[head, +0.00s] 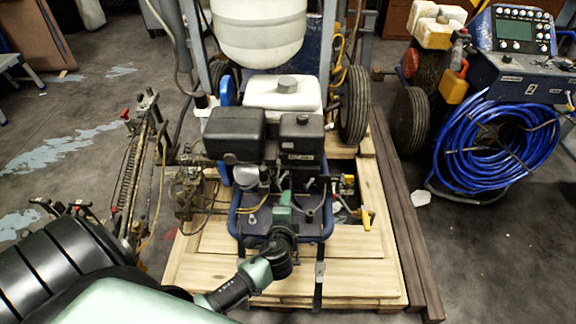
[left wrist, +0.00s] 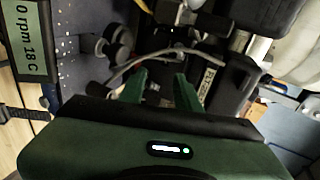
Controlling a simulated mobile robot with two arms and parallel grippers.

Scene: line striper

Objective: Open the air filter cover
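The engine of the striper carries a large black box-shaped cover (head: 235,132) on its left and a smaller black housing (head: 302,135) with a pale label on its right. I cannot tell for sure which is the air filter cover; both look closed. My left gripper (head: 284,208) is in front of and below the smaller housing, pointing at the engine. In the left wrist view its two green fingers (left wrist: 162,92) stand apart, with dark engine parts and a hose beyond them. I see nothing held between them. My right gripper is not in view.
The engine has a blue tube frame (head: 240,212) and stands over a wooden pallet (head: 205,275). A white tank (head: 284,93) sits behind the covers. A yellow-handled valve (head: 366,219) is to the right. A cart with a coiled blue hose (head: 497,145) stands far right.

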